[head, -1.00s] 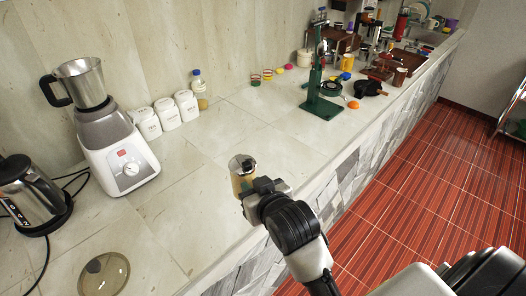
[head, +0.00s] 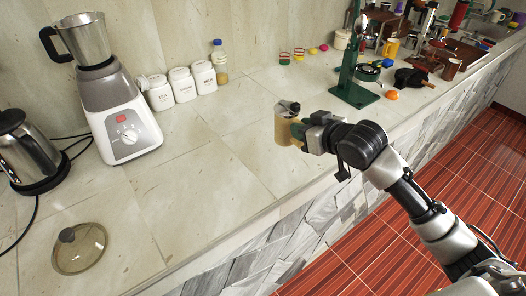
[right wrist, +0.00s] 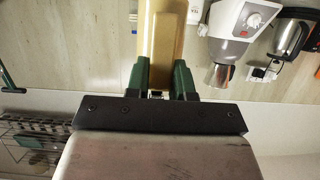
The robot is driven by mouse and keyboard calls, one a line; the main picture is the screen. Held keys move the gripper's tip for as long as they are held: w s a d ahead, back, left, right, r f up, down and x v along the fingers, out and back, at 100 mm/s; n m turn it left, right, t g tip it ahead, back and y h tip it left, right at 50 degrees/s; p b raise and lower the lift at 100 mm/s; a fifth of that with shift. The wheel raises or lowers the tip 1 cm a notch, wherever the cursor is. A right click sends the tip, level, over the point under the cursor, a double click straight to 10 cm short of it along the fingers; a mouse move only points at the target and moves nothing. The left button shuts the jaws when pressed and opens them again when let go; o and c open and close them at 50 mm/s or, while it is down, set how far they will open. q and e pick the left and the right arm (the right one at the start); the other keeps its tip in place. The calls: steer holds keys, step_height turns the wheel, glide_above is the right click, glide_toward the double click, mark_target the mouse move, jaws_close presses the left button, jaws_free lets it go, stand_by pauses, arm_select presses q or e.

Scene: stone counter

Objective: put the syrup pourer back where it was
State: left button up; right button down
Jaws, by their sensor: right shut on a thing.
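The syrup pourer (head: 283,128) is a tan, amber container with a dark and grey top. It is upright over the front part of the stone counter (head: 190,195). My right gripper (head: 300,133) is shut on its side, coming in from the right. In the right wrist view, the pourer's golden body (right wrist: 162,40) lies between the two green fingers (right wrist: 161,80). Whether its base touches the counter cannot be told. My left gripper is not in view.
A blender (head: 122,120), a kettle (head: 28,150) and a glass lid (head: 80,250) are on the left. White canisters (head: 182,85) and a bottle (head: 220,62) line the wall. A green stand (head: 354,92) is beyond the pourer. The middle counter is clear.

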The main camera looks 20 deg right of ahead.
steer(key=w+a+f, duration=0.1)
steer(key=w+f, duration=0.2)
steer(key=w+a+f, duration=0.1)
steer(key=w+f, duration=0.3)
steer(key=w+a+f+p, duration=0.1)
steer(key=w+f, duration=0.2)
steer(key=w, duration=0.1)
steer(key=shift+w+f, duration=0.15)
steer(key=shift+w, duration=0.1)
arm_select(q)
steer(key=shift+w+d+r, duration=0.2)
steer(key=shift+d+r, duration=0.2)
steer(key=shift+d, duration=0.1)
arm_select(e)
steer(key=shift+f, duration=0.2)
steer(key=shift+d+f, duration=0.1)
steer(key=shift+f, duration=0.05)
steer(key=c, duration=1)
jaws_free()
